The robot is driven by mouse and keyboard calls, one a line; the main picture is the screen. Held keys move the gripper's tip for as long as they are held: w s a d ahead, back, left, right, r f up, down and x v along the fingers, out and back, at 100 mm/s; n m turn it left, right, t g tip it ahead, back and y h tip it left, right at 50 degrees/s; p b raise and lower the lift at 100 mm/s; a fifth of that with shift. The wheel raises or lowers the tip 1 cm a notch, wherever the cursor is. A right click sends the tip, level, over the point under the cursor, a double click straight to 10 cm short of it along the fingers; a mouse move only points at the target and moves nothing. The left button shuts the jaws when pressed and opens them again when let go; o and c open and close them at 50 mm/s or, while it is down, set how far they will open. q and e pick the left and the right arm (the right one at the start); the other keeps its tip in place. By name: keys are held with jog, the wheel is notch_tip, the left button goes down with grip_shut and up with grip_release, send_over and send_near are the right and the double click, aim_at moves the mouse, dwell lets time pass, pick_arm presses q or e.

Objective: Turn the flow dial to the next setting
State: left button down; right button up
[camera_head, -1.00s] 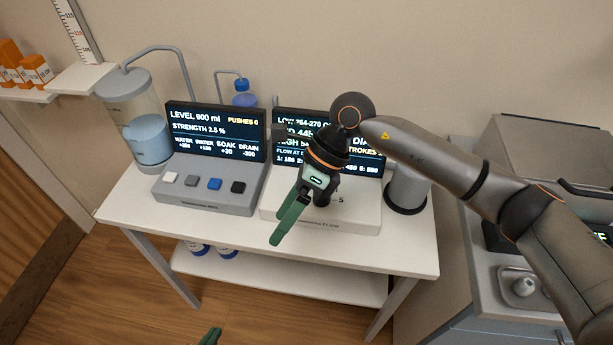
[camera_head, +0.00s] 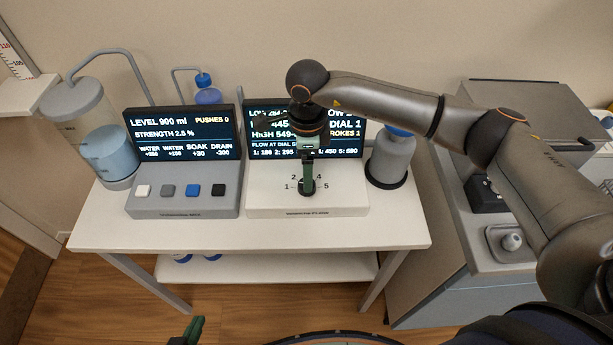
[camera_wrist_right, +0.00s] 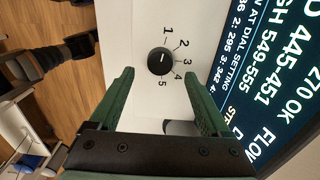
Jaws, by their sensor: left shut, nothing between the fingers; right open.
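The flow dial (camera_wrist_right: 158,68) is a round black knob on a white box (camera_head: 260,200), with numbers 1 to 5 around it. In the right wrist view it lies ahead of the spread green fingers of my right gripper (camera_wrist_right: 158,78). A pale mark shows on its face; which number it points to is unclear. In the head view my right gripper (camera_head: 306,178) points down at the dial and hides much of it; contact cannot be told. The flow screen (camera_head: 348,135) behind reads DIAL 1. My left gripper (camera_head: 191,331) shows only as a green tip at the bottom edge, shut and empty.
A grey button box (camera_head: 182,205) with its own screen stands to the left on the white table (camera_head: 110,225). A clear tank (camera_head: 108,155) is at the far left. A grey bottle (camera_head: 390,160) stands close right of the dial box.

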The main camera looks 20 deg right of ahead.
jog(key=shift+f, duration=2.4)
grip_shut()
